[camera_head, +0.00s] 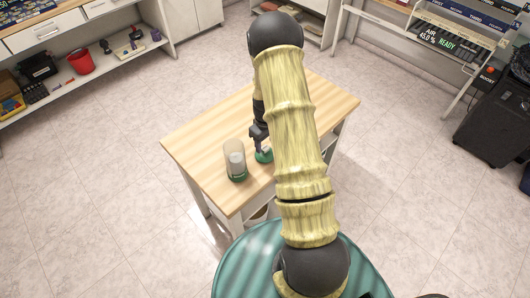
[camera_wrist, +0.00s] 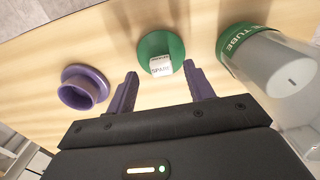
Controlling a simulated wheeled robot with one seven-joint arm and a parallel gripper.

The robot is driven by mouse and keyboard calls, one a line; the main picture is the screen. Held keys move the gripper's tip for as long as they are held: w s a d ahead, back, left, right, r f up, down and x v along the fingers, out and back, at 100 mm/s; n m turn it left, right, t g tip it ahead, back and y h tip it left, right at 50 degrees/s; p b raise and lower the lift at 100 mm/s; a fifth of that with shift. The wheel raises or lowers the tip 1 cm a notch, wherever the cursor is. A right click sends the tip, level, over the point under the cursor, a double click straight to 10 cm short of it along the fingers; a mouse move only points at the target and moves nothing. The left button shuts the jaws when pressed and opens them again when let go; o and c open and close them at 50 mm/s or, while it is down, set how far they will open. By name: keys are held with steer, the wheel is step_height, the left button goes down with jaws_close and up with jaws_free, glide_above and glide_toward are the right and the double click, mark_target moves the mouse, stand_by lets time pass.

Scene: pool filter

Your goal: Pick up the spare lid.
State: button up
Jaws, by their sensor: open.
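The spare lid (camera_wrist: 160,46) is a green disc with a white label reading "SPARE", lying on the wooden table. It also shows in the head view (camera_head: 264,156), partly hidden by my gripper. My gripper (camera_wrist: 158,86) is open and empty, with its two purple fingers on either side of the label's line. In the wrist view the lid lies just beyond the fingertips, roughly centred between them. In the head view my gripper (camera_head: 262,146) is low over the table at the lid; whether it touches the lid cannot be told.
A clear tube (camera_wrist: 285,72) with a green band marked "TUBE" is close to the right of the lid in the wrist view; it stands on the table in the head view (camera_head: 235,160). A purple flanged ring (camera_wrist: 84,88) lies to the left. Bare tabletop (camera_head: 207,130) extends toward the left.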

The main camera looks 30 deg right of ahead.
mark_target(265, 147)
steer(key=shift+a+f+p, duration=0.15)
steer(key=shift+f+p, duration=0.4)
steer(key=shift+f, duration=1.45)
steer(key=shift+c, duration=0.2)
steer(key=c, duration=1)
